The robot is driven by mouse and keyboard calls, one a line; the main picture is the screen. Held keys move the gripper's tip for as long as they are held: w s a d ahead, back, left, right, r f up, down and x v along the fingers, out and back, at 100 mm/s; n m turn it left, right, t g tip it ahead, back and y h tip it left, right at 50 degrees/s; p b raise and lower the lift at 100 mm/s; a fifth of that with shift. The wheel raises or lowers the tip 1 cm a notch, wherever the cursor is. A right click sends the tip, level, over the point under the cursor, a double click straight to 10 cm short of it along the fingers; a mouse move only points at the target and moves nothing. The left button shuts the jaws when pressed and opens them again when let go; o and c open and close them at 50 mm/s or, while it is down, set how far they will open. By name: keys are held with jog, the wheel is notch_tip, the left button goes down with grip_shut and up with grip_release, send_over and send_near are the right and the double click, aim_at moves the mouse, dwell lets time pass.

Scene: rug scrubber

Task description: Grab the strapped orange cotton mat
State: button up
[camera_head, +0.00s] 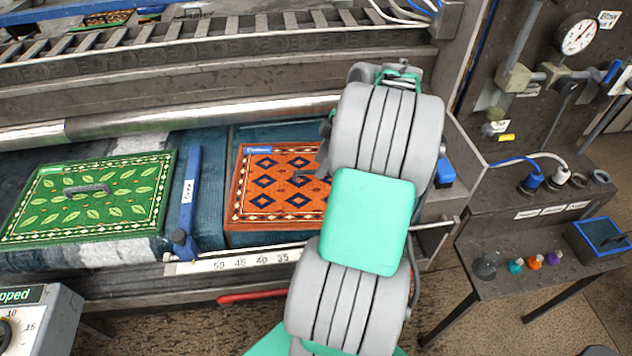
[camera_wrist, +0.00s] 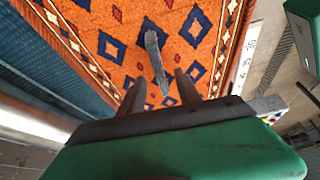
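The orange mat (camera_head: 275,210) has dark blue diamonds and a patterned cream border. It lies on the blue-grey bed of the machine, and my arm covers its right part in the head view. The mat also fills much of the wrist view (camera_wrist: 110,20). A grey strap handle (camera_wrist: 153,48) stands up from it. My gripper (camera_wrist: 160,78) is open above the mat, with its two fingers apart on either side of the handle's near end. I cannot tell whether they touch the handle. In the head view my arm mostly hides the gripper.
A green leaf-patterned mat (camera_head: 130,205) with a grey handle lies to the left, past a blue bar (camera_head: 190,190). A metal roller (camera_head: 200,120) runs behind the mats. A numbered ruler edge (camera_head: 240,263) runs in front. A bench with knobs (camera_head: 535,262) stands at the right.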

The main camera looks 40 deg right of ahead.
jog(key=shift+x, duration=1.2)
jog(key=shift+f+b, duration=0.3)
jog(key=shift+b, duration=0.05)
grip_shut()
jog(key=shift+r, duration=0.1)
dwell(0.8)
